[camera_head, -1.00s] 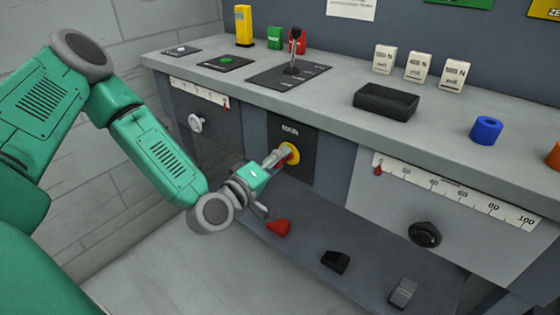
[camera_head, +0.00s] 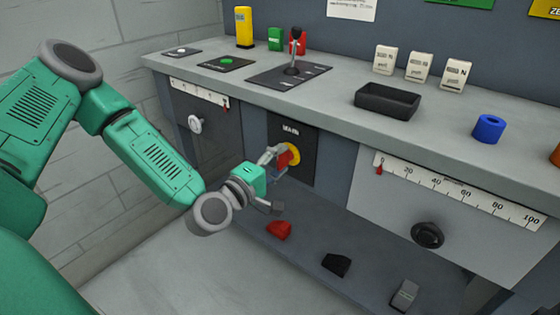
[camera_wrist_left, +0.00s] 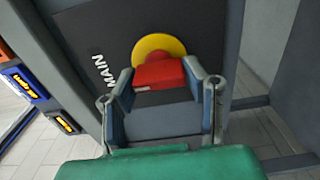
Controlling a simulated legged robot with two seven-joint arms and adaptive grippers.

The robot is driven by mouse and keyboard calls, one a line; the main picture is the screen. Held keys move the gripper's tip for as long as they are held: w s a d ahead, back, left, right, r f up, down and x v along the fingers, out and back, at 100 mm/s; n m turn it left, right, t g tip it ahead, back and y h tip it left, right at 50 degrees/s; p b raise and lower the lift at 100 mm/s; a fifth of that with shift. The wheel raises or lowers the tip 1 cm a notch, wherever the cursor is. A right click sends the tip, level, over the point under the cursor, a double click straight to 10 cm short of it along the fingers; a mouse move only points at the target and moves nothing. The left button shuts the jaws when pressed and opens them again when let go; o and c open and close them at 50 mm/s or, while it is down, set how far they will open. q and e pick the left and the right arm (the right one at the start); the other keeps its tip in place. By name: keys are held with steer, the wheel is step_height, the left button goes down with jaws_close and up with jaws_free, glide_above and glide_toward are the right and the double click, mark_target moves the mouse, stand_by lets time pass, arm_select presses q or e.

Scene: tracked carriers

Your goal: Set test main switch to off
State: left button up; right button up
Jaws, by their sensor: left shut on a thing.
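The main switch has a red handle (camera_head: 284,162) on a yellow disc (camera_head: 294,153), set in a dark panel (camera_head: 306,140) marked MAIN on the bench front. My left gripper (camera_head: 279,160) is at the switch, shut on the red handle. In the left wrist view the red handle (camera_wrist_left: 160,75) sits between the two fingertips, with the yellow disc (camera_wrist_left: 158,46) behind it and the MAIN lettering to its left. The fingers partly hide the handle in the head view. My right gripper is not in view.
A lower shelf below the switch carries a red piece (camera_head: 279,230), a black piece (camera_head: 336,264) and a grey one (camera_head: 405,294). A black knob (camera_head: 428,235) and a scale (camera_head: 460,192) are to the right. A lever (camera_head: 294,62) stands on the bench top.

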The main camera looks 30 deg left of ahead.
arm_select(q)
steer(key=shift+a+f, duration=0.15)
steer(key=shift+f, duration=0.05)
steer(key=o, duration=1.1)
steer(key=shift+c, duration=0.2)
steer(key=shift+o, duration=0.4)
steer(key=shift+a, duration=0.1)
steer(key=shift+s, duration=0.1)
steer(key=s, duration=0.7)
steer(key=shift+s+a, duration=0.15)
steer(key=shift+a, duration=0.25)
steer(key=shift+d+f, duration=0.1)
